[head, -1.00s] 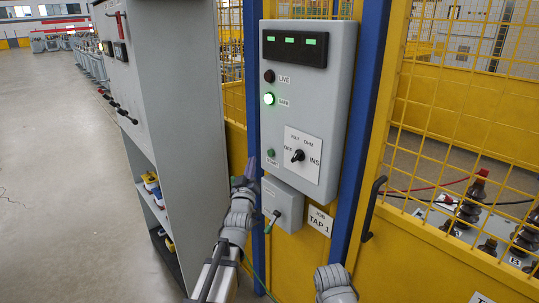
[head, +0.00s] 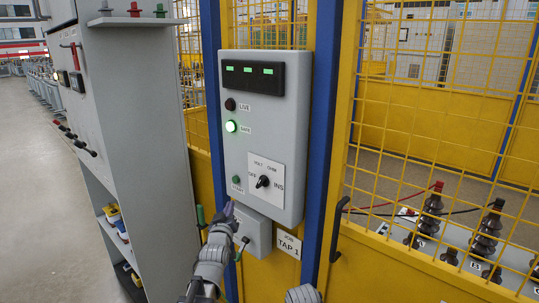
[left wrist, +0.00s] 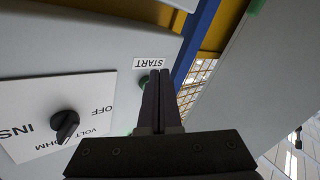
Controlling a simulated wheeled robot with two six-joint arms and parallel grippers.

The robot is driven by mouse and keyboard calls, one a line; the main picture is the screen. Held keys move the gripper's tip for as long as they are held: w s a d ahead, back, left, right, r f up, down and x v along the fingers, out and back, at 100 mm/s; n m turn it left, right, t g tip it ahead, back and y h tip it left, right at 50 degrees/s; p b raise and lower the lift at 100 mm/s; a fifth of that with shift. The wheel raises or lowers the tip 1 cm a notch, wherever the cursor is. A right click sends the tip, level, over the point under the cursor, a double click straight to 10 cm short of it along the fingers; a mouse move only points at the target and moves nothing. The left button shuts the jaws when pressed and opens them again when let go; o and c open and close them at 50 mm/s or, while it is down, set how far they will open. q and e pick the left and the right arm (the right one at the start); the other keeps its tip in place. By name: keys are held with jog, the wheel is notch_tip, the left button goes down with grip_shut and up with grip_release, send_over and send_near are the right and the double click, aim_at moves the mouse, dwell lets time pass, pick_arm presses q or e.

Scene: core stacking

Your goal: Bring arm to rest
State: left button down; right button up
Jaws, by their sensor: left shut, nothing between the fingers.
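My left gripper (head: 229,208) is shut and empty, just below the START button (head: 236,179) of the grey control box (head: 292,150). In the left wrist view its two dark fingers (left wrist: 161,76) lie together, their tips beside the START label (left wrist: 150,63). The green START button (left wrist: 143,83) is partly hidden behind the fingers there. I cannot tell whether they touch the box. Part of my right arm shows at the bottom edge of the head view; its gripper is out of the picture.
The box has a lit SAFE lamp (head: 231,126), a dark LIVE lamp (head: 230,104) and a selector knob (head: 263,181). A grey cabinet (head: 135,110) stands at left. Yellow mesh fencing (head: 430,120) stands at right, with dark insulators (head: 430,212) behind it. Open floor (head: 40,200) lies far left.

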pick_arm(q)
jog(key=s+d+f+m+g+h+p, duration=0.1)
jog(key=s+d+f+m+g+p, duration=0.35)
jog(key=s+d+f+g, duration=0.6)
jog(key=s+d+f+m+g+y+p, duration=0.1)
jog(key=s+g, duration=0.3)
jog(key=s, duration=0.7)
jog(key=s+d+f+m+g+y+p, duration=0.1)
jog(key=s+f+m+g+p, duration=0.1)
jog(key=s, duration=1)
jog(key=shift+s+d+f+m+g, duration=0.2)
jog(key=shift+m+g, duration=0.35)
jog(key=shift+g, duration=0.5)
pick_arm(e)
notch_tip(320, 180, up, 8)
jog(key=shift+r, duration=0.2)
